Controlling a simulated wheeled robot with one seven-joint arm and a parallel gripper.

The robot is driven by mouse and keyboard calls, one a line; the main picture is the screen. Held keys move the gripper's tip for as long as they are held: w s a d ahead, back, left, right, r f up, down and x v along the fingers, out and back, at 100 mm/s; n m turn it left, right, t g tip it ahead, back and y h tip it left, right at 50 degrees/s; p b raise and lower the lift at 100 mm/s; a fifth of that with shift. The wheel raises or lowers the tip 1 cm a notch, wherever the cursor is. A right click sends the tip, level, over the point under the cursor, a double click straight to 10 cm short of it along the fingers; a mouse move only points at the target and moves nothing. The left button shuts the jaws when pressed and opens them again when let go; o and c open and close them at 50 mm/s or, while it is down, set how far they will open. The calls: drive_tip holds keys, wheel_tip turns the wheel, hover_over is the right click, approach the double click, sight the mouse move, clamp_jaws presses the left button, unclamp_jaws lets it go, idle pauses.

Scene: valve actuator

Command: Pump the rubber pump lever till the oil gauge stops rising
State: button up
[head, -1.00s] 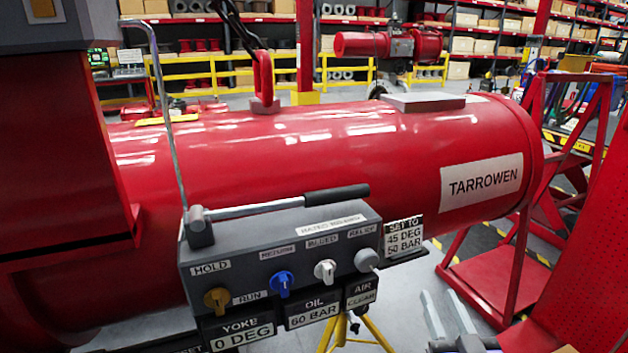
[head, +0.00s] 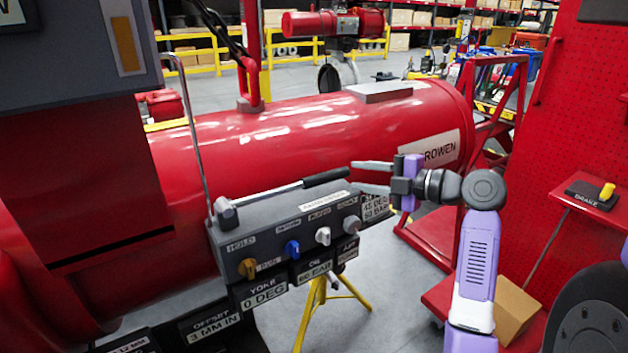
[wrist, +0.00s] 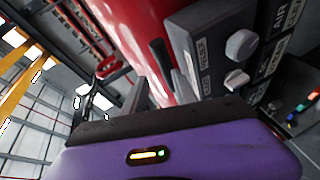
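The pump lever, a grey rod with a black rubber grip (head: 326,178), runs from its pivot at the left of the grey control box (head: 300,217) up to the right. Its black grip (wrist: 160,60) also shows in the wrist view. The oil plate (head: 314,271) on the box front is too small to read surely, but seems to say 60 BAR. My gripper (head: 370,165) is just right of and near the grip's tip, its fingers pointing left. In the wrist view my gripper (wrist: 160,90) shows two grey fingers apart, with the grip beyond the gap; contact cannot be told.
A large red cylinder (head: 300,130) lies behind the box. The box carries yellow, blue, white and grey knobs. A thin upright metal rod (head: 190,130) stands left of the lever. A yellow tripod (head: 318,300) is below. A red pegboard panel (head: 590,100) stands right.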

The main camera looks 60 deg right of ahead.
sight(333, 178)
drive_tip(key=shift+n+y, duration=0.3)
drive_tip(key=shift+n, duration=0.5)
drive_tip(key=shift+a+f+p+x, duration=0.15)
drive_tip(key=shift+p+x, duration=0.15)
drive_tip(key=shift+x, duration=1)
drive_tip(key=shift+a+f+p+x, duration=0.15)
drive_tip(key=shift+p+x, duration=0.1)
drive_tip(key=shift+x, duration=1.1)
drive_tip(key=shift+a+f+p+x, duration=0.1)
drive_tip(key=shift+f+p+x, duration=0.15)
drive_tip(key=shift+x, duration=1.05)
drive_tip(key=shift+s, duration=0.1)
clamp_jaws()
